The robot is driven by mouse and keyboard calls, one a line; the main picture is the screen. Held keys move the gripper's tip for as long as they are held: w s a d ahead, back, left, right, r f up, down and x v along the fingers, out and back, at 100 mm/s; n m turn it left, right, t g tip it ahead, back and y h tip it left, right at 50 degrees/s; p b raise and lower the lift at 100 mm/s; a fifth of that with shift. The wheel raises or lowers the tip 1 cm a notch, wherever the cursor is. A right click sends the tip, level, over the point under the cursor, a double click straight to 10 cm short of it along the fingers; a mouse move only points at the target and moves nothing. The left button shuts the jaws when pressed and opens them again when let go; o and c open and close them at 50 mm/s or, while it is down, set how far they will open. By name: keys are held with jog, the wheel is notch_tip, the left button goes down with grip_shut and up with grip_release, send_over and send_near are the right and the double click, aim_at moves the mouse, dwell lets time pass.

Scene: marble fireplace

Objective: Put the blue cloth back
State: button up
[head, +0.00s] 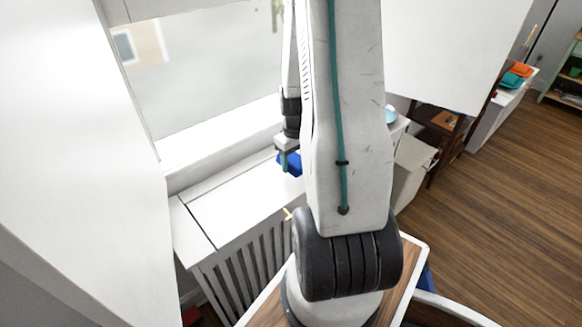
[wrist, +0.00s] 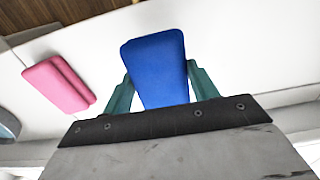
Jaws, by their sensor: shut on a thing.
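The blue cloth (wrist: 157,68) is a folded, rounded block between the two green fingers of my gripper (wrist: 160,85) in the wrist view. The gripper is shut on it. In the head view my gripper (head: 287,158) is over the white radiator cover below the window, and part of the blue cloth (head: 291,165) shows beside the fingers. My arm hides the rest of that area. I cannot tell whether the cloth touches the white surface.
A pink folded cloth (wrist: 59,85) lies left of the gripper in the wrist view. The white radiator cover (head: 215,205) has bare room at its left end. The window (head: 200,75) stands behind it. Orange and teal cloths (head: 515,75) lie on a white surface far right.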

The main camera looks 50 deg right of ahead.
jog(key=shift+w, duration=0.45)
jog(key=shift+w+f, duration=0.15)
jog(key=shift+f, duration=1.7)
jog(key=o, duration=0.9)
jog(key=shift+f, duration=0.1)
jog(key=shift+o, duration=0.2)
